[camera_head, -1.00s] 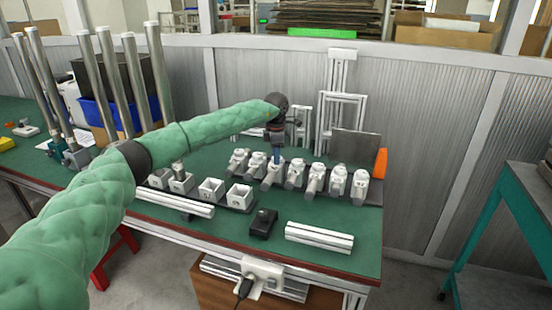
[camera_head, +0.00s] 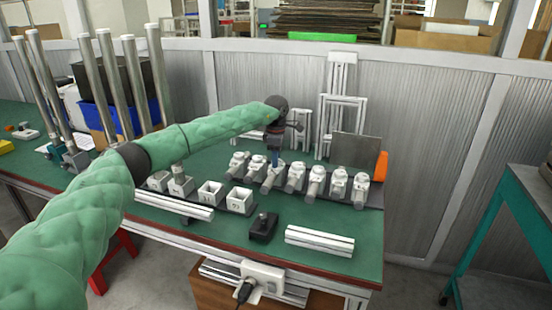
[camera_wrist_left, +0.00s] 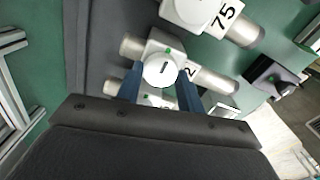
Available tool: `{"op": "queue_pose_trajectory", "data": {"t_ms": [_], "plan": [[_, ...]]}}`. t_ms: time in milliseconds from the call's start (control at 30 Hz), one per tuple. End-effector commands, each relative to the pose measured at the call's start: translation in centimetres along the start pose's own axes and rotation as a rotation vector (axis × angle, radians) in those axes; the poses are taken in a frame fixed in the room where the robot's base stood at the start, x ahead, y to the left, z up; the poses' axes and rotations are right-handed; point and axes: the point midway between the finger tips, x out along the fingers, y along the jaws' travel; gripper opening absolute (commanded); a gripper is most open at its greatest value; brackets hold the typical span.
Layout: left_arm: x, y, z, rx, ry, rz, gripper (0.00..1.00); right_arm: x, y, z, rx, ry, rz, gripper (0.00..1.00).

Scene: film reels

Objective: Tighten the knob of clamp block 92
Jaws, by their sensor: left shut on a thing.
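A row of white clamp blocks stands on the green bench. My left gripper (camera_head: 275,160) points down over one of them (camera_head: 273,177), third from the left in the row. In the left wrist view its two blue fingers (camera_wrist_left: 160,88) are shut on the white round knob (camera_wrist_left: 160,71), one on each side. The knob has a short dark mark and a green dot above it. The clamp block's label (camera_wrist_left: 192,70) is partly covered; only a "2" reads. The neighbouring clamp block (camera_wrist_left: 200,12) reads 75. My right gripper is not in view.
Other clamp blocks (camera_head: 338,183) stand close on both sides. White open boxes (camera_head: 238,201), a black box (camera_head: 263,227) and a pale rail (camera_head: 320,240) lie in front. A grey plate (camera_head: 355,148) and metal frames (camera_head: 342,115) stand behind. Upright metal tubes (camera_head: 112,85) stand at left.

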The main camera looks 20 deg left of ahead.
Motion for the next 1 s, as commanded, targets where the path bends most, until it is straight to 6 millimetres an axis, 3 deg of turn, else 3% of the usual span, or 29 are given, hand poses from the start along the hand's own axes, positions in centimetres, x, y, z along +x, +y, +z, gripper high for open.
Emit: {"op": "queue_pose_trajectory", "data": {"t_ms": [33, 67, 133, 167, 567, 1000], "plan": [[-0.3, 0.1, -0.1, -0.002, -0.001, 0.005, 0.15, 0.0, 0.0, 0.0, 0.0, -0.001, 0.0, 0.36], [-0.3, 0.1, -0.1, -0.002, -0.001, 0.005, 0.43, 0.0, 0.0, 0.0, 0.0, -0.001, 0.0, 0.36], [-0.2, 0.1, -0.1, -0.002, -0.001, 0.004, 0.57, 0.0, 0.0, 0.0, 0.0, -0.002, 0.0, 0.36], [-0.2, 0.1, -0.1, -0.002, -0.001, 0.004, 0.59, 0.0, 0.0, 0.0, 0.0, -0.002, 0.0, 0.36], [-0.5, 0.1, 0.0, -0.001, 0.0, 0.002, 0.59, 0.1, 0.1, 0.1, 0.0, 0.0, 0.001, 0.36], [-6.3, 0.1, -0.1, -0.001, -0.001, 0.003, 0.59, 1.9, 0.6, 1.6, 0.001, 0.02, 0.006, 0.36]]}}
